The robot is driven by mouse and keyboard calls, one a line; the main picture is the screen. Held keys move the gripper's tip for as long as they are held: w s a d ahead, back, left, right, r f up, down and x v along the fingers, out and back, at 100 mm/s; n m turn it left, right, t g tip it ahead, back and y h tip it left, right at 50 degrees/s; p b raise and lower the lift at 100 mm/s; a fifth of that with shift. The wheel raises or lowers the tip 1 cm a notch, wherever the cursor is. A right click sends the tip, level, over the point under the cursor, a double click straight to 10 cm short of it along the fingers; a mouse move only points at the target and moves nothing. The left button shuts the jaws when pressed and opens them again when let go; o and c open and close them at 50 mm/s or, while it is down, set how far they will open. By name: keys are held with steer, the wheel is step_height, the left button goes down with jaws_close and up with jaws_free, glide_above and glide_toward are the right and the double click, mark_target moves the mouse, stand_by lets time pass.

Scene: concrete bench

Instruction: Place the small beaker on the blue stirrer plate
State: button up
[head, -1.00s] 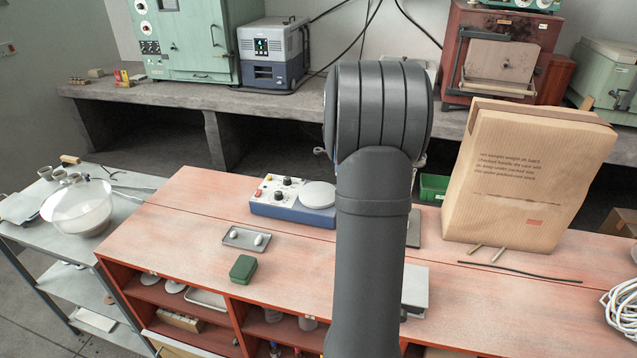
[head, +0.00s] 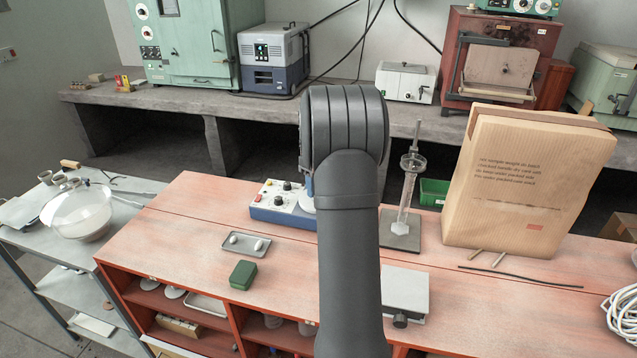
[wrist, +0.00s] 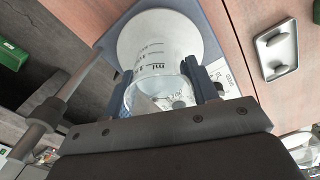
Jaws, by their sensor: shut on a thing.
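The small beaker (wrist: 158,74) is clear with printed graduations and shows only in the wrist view. My gripper (wrist: 167,88) is shut on it, one finger on each side. The blue stirrer plate (head: 270,211) has a blue body, a knobbed front and a round white top. That white top (wrist: 152,28) lies behind the beaker in the wrist view. I cannot tell whether the beaker touches it. In the head view my arm hides the gripper, the beaker and most of the white top.
A glass column on a stand (head: 402,236) stands right of my arm, close to it. A small grey tray (head: 246,244) and a green box (head: 243,274) lie in front of the stirrer. A large paper bag (head: 530,180) stands at the right. The bench's left part is clear.

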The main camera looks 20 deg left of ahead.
steer(key=shift+f, duration=0.15)
steer(key=o, duration=0.8)
steer(key=shift+c, duration=0.2)
step_height(320, 180, up, 12)
step_height(320, 180, down, 12)
steer(key=shift+f, duration=0.2)
step_height(320, 180, up, 3)
steer(key=shift+f, duration=0.1)
steer(key=shift+r, duration=0.65)
